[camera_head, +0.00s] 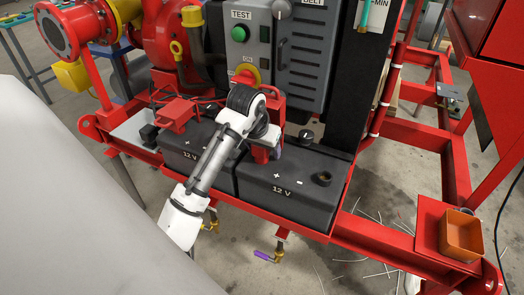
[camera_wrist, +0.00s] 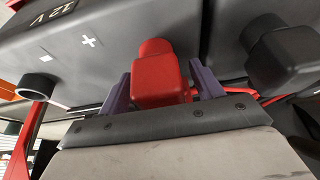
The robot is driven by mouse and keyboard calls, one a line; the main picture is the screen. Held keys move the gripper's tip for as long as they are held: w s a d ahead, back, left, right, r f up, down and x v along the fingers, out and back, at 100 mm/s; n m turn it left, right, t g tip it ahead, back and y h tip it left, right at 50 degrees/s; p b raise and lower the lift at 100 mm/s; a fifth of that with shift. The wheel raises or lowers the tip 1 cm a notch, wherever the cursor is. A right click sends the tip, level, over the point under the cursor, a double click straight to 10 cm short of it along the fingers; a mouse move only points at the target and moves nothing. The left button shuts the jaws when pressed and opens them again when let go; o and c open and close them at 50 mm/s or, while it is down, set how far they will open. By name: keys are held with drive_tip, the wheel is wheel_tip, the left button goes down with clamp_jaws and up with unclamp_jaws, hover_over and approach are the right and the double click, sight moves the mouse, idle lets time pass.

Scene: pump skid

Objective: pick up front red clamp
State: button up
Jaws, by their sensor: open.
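A red clamp (camera_wrist: 158,85) sits on the front battery, beside its "+" mark, in the wrist view. My gripper (camera_wrist: 161,80) is open, with one purple-grey finger on each side of the clamp. A narrow gap shows at each side, so the fingers straddle it without gripping. In the head view my gripper (camera_head: 268,148) is low at the back left edge of the front battery (camera_head: 300,190). My arm and gripper largely hide the clamp there. Another red clamp-like part (camera_head: 176,113) stands on the rear battery (camera_head: 195,148).
A black terminal cap or clamp (camera_wrist: 285,55) is close to the right finger in the wrist view. A control box (camera_head: 300,50) stands behind my gripper. Red cables and the red skid frame (camera_head: 365,232) surround the batteries. An orange bin (camera_head: 461,234) is at the right.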

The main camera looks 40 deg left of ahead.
drive_tip(key=c, duration=1.2)
drive_tip(key=shift+c, duration=0.2)
drive_tip(key=shift+r, duration=0.1)
drive_tip(key=shift+r, duration=0.55)
wheel_tip(320, 180, up, 2)
drive_tip(key=shift+r, duration=0.1)
drive_tip(key=s+d+b, duration=0.2)
drive_tip(key=s+d, duration=0.2)
drive_tip(key=s, duration=1.3)
drive_tip(key=shift+s, duration=0.3)
drive_tip(key=shift+d, duration=0.1)
